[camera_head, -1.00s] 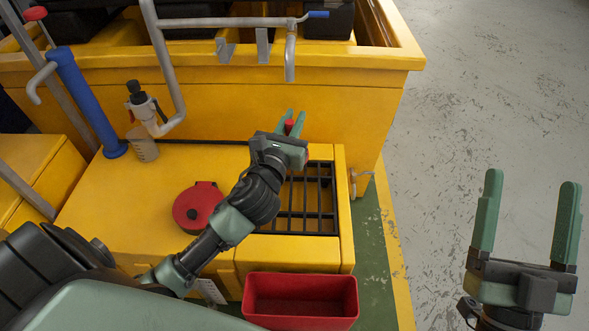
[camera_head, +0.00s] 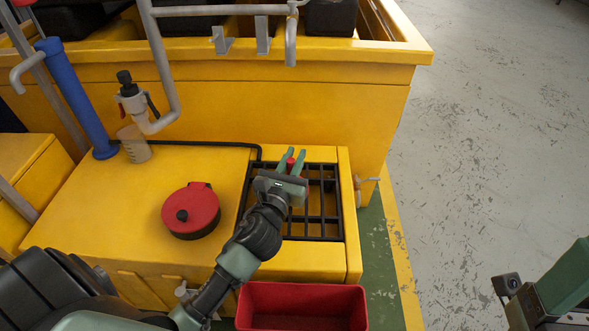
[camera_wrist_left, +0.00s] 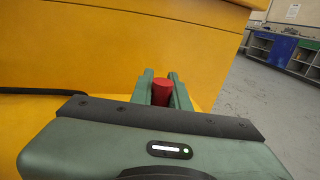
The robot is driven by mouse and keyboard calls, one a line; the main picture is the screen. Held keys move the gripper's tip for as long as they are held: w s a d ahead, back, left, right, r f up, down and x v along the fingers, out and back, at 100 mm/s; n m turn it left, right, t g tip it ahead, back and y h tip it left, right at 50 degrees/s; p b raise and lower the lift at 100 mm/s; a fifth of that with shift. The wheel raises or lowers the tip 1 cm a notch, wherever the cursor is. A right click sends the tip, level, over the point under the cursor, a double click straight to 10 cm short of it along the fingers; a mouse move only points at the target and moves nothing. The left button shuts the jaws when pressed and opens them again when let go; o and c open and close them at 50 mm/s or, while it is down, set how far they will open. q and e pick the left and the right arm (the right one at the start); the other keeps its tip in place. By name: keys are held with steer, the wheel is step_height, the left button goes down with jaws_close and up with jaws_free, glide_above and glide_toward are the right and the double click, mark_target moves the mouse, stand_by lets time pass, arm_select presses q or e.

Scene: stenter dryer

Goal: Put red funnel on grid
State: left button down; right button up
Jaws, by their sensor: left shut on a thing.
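The red funnel (camera_head: 291,164) shows only as a small red piece between the fingers of my left gripper (camera_head: 290,157). My left gripper is shut on it. In the wrist view the funnel (camera_wrist_left: 161,92) stands between the two green fingers (camera_wrist_left: 163,88); its lower part is hidden by the gripper body. The black grid (camera_head: 338,205) is set in the yellow cabinet top. The left gripper appears over the grid's far left part and covers some of its bars; contact cannot be told. My right gripper (camera_head: 560,290) is partly in view at the lower right, fingers unclear.
A round red lid (camera_head: 192,208) with a black knob sits left of the grid. A red bin (camera_head: 300,290) is in front. A beaker (camera_head: 134,145), a grey pipe (camera_head: 168,70) and a blue cylinder (camera_head: 75,95) stand at the back left. A tall yellow wall (camera_head: 270,110) rises behind.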

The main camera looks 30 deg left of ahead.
arm_select(q)
steer(key=shift+f+b, duration=0.3)
steer(key=shift+f, duration=0.75)
steer(key=shift+f, duration=0.15)
steer(key=c, duration=1.4)
jaws_free()
steer(key=shift+o, duration=0.2)
